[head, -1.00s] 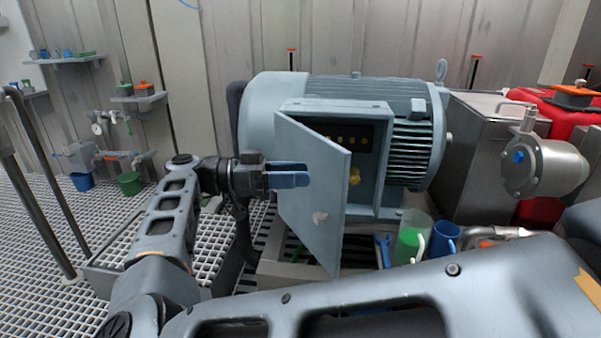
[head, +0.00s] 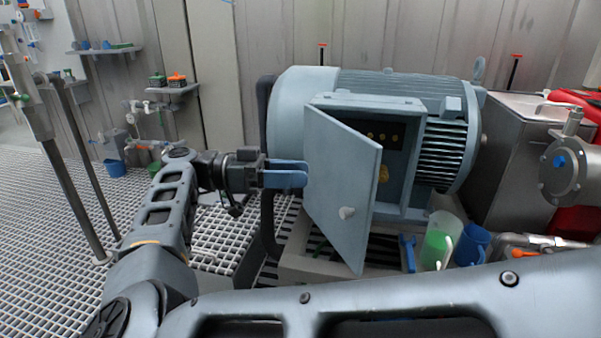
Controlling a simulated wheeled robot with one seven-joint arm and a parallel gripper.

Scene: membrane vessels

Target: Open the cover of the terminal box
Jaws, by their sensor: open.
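The terminal box (head: 409,165) is a grey-blue box on the front of a large motor. Its cover (head: 341,190) is a flat hinged panel, swung partly open, with a small light knob (head: 346,213) on its face. Behind it, a row of yellow terminals and a larger yellow part show in the dark inside. My gripper (head: 303,174) is open and empty, with blue fingers pointing right. The fingertips are at the cover's left edge; I cannot tell whether they touch it. The cover hides part of the box's inside.
The motor (head: 300,108) fills the middle. A clear jug with green liquid (head: 439,241), a blue mug (head: 471,245) and a blue wrench (head: 407,252) stand or lie at its lower right. A steel vessel (head: 567,170) is at the right. Open grating floor lies to the left.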

